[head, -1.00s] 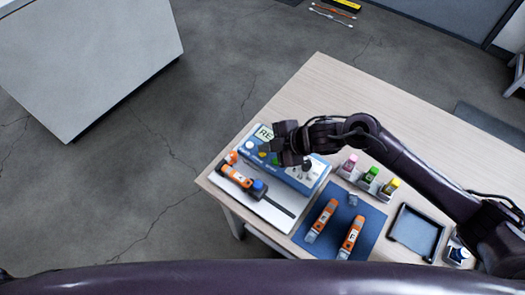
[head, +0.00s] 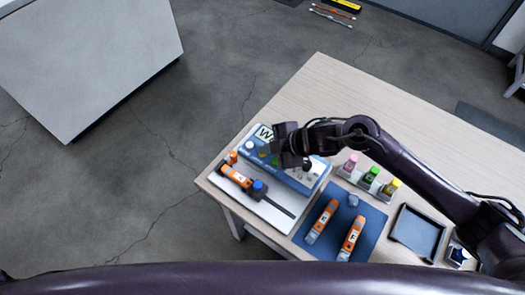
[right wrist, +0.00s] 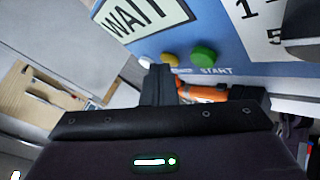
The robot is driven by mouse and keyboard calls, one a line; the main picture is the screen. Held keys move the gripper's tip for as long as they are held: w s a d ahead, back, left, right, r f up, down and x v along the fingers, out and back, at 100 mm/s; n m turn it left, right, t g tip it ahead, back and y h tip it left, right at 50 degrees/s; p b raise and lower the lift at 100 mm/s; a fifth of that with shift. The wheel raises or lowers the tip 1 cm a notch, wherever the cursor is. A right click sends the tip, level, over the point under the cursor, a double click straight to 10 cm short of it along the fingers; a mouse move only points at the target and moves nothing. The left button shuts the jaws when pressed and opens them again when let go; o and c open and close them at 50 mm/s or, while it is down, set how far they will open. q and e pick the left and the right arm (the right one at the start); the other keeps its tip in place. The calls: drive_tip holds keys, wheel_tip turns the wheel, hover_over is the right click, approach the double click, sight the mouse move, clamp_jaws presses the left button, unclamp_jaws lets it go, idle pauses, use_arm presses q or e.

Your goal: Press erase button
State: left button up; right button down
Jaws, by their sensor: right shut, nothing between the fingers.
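A blue device (head: 301,181) stands on the table's left part, its display (head: 263,133) partly hidden by my right gripper. In the right wrist view the display (right wrist: 150,18) reads WAIT. Below it are a pale button (right wrist: 145,62), a yellow button (right wrist: 169,60) and a green button (right wrist: 204,57) labelled START. The yellow button's label is mostly covered, so I cannot read ERASE. My right gripper (head: 277,147) is shut and empty over the button panel. Its fingertips (right wrist: 160,70) show close to the yellow and pale buttons; I cannot tell whether they touch. My left gripper is not in view.
An orange sensor (head: 236,177) lies on the device's front part near a blue knob (head: 258,185). Two orange sensors lie on a blue mat (head: 333,250). A rack with pink, green and yellow-capped bottles (head: 369,177) and a dark tray (head: 416,232) stand right. The table's back (head: 330,85) is clear.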

sight(266, 156)
drive_tip(key=shift+r+p, duration=0.7)
drive_tip(key=shift+r, duration=0.1)
wheel_tip(266, 156, up, 5)
drive_tip(key=p, duration=0.4)
drive_tip(key=shift+p, duration=0.3)
idle(0.3)
